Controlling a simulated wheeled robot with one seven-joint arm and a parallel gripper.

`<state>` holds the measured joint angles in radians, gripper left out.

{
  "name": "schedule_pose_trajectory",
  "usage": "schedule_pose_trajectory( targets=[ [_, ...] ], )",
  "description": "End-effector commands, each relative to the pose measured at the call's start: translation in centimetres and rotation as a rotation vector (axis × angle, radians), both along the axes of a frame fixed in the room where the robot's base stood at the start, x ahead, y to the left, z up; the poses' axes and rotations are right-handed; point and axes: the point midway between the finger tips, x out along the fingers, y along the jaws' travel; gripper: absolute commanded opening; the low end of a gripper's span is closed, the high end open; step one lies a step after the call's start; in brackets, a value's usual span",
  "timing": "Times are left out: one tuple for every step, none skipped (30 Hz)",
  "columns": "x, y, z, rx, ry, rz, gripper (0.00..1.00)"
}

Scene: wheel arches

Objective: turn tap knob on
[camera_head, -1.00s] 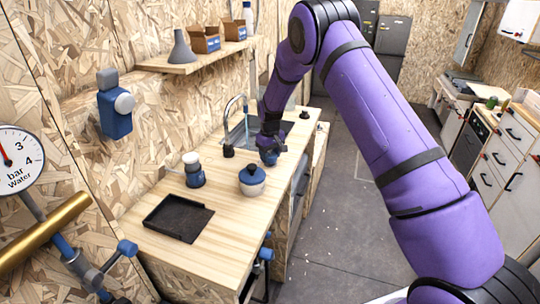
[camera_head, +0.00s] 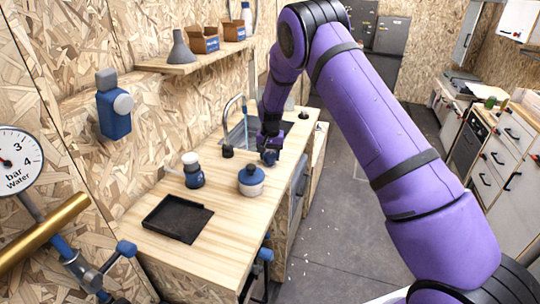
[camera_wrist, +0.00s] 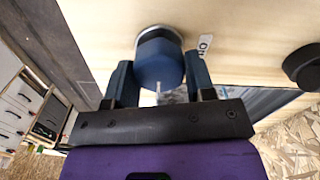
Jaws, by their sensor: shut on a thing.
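The blue tap knob (camera_wrist: 158,62) sits on the wooden worktop between the two fingers of my gripper (camera_wrist: 158,82) in the wrist view. The gripper is shut on it, one finger at each side. A small white label reading "On" (camera_wrist: 205,44) lies beside the knob. In the head view my gripper (camera_head: 269,154) is down at the worktop beside the sink, largely hiding the knob. The curved metal tap (camera_head: 236,99) stands behind to the left, with a thin blue stream (camera_head: 245,106) under its spout.
A blue lidded pot (camera_head: 251,180), a blue jar with a white top (camera_head: 192,170) and a black tray (camera_head: 178,218) stand nearer on the worktop (camera_head: 222,215). Black knobs (camera_head: 227,150) (camera_head: 304,115) stand either side of my gripper. A water gauge (camera_head: 15,162) hangs at left.

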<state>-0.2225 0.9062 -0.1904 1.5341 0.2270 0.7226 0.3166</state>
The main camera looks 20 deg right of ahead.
Motion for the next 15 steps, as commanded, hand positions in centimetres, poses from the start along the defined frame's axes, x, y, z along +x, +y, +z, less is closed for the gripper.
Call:
schedule_pose_trajectory(
  targets=[
    [-0.07, 0.01, -0.09, 0.000, 0.002, -0.011, 0.26],
    [-0.08, 0.01, -0.10, 0.000, 0.002, -0.016, 0.26],
    [-0.08, 0.02, -0.10, 0.000, 0.002, -0.022, 0.26],
    [-0.08, 0.01, -0.10, 0.000, 0.002, -0.026, 0.26],
    [-0.09, 0.02, -0.10, 0.000, 0.002, -0.029, 0.26],
    [-0.09, 0.02, -0.10, 0.000, 0.003, -0.033, 0.26],
    [-0.09, 0.02, -0.10, 0.000, 0.003, -0.034, 0.26],
    [-0.09, 0.02, -0.10, 0.000, 0.003, -0.036, 0.26],
    [-0.09, 0.02, -0.10, 0.000, 0.003, -0.037, 0.26],
    [-0.09, 0.02, -0.10, 0.000, 0.003, -0.037, 0.26],
    [-0.09, 0.02, -0.10, 0.000, 0.003, -0.037, 0.26],
    [-0.09, 0.02, -0.10, 0.000, 0.003, -0.037, 0.26],
    [-0.09, 0.02, -0.10, 0.000, 0.003, -0.037, 0.26],
    [-0.09, 0.02, -0.10, 0.000, 0.003, -0.037, 0.26],
    [-0.09, 0.02, -0.11, 0.000, 0.003, -0.037, 0.26]
  ],
)
